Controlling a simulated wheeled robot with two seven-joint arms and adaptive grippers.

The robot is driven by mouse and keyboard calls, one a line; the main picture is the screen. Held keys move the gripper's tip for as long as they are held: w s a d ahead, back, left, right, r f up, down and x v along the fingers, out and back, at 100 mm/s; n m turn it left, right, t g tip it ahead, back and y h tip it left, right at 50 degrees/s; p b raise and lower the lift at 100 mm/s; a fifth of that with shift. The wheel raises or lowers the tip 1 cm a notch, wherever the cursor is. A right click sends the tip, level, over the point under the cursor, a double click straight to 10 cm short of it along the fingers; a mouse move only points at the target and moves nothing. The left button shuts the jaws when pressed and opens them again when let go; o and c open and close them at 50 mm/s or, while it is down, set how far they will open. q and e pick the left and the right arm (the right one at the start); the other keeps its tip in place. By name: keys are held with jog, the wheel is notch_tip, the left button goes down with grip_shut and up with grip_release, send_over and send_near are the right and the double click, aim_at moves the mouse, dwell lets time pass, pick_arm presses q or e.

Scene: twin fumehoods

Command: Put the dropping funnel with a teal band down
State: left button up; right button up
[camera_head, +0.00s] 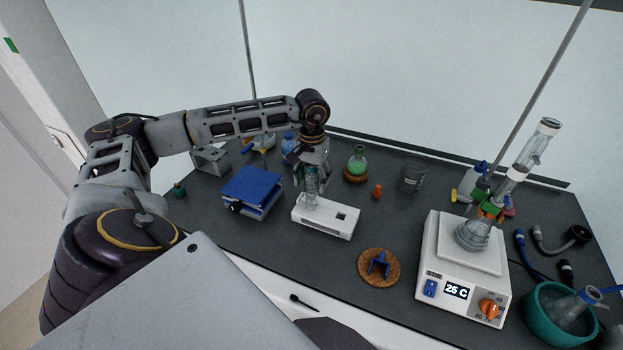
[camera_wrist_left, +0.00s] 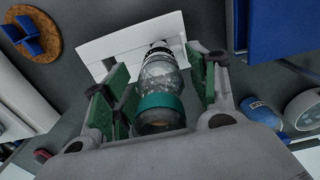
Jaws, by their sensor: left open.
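The dropping funnel with a teal band (camera_wrist_left: 160,82) is clear glass, and its teal band shows near its top end in the left wrist view. In the head view the funnel (camera_head: 311,187) stands about upright with its lower end at the white holder block (camera_head: 329,222); the block also shows in the left wrist view (camera_wrist_left: 105,46). My left gripper (camera_head: 313,172) is open around the funnel, with green finger pads on both sides and gaps to the glass in the wrist view (camera_wrist_left: 158,80). The funnel's upper part is partly hidden by the gripper in the head view. My right gripper is not in view.
A blue lab jack (camera_head: 252,187) stands left of the block. A green-filled flask (camera_head: 357,163), an orange small item (camera_head: 378,190) and a beaker (camera_head: 412,175) stand behind and right. A cork ring (camera_head: 368,272) and hotplate (camera_head: 462,285) are in front and right.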

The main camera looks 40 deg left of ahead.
pick_arm(q)
jog(key=shift+r+p, duration=0.4)
jog(key=shift+r, duration=0.1)
notch_tip(320, 180, up, 10)
jog(key=shift+r+b, duration=0.2)
jog(key=shift+b, duration=0.8)
jog(key=shift+r, duration=0.75)
